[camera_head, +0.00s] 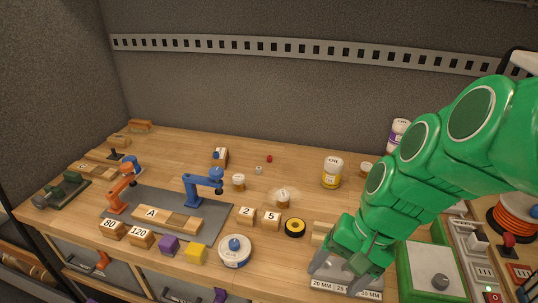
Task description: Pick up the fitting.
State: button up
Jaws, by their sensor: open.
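My gripper (345,270) is at the front right of the wooden bench, pointing down. Its grey fingers are spread over a grey plate (322,285) marked "20 MM", "25" and "30 MM". A grey shape shows between the fingers, but I cannot tell whether it is the fitting or part of my gripper. I cannot pick out the fitting for certain anywhere. My green arm and gripper hide much of the plate and the bench behind it.
A yellow-and-black roll (294,227) and a round white tin (235,251) lie left of my gripper. A green box (436,268) stands close on its right. Number blocks (258,217), jars and a grey mat (215,222) with small robot models lie farther left.

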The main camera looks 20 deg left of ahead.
jog(key=w+a+r+m+y, duration=0.2)
jog(key=w+a+m+y, duration=0.2)
jog(key=w+a, duration=0.75)
jog(key=m+t+y, duration=0.4)
jog(key=m+y, duration=0.2)
jog(key=m, duration=0.8)
send_over(239, 181)
jog(key=w+d, duration=0.2)
notch_tip(239, 181, down, 9)
jog(key=shift+s+f, duration=0.15)
jog(key=shift+f, duration=0.9)
jog(key=shift+s+f, duration=0.15)
jog(key=shift+f, duration=0.9)
notch_tip(239, 181, down, 3)
jog(key=shift+a+f, duration=0.15)
jog(key=shift+w+a+f, duration=0.1)
jog(key=shift+a+f, duration=0.05)
jog(key=shift+a, duration=0.5)
jog(key=shift+w+a+f, duration=0.1)
jog(key=shift+a+f, duration=0.1)
jog(key=shift+a, duration=0.45)
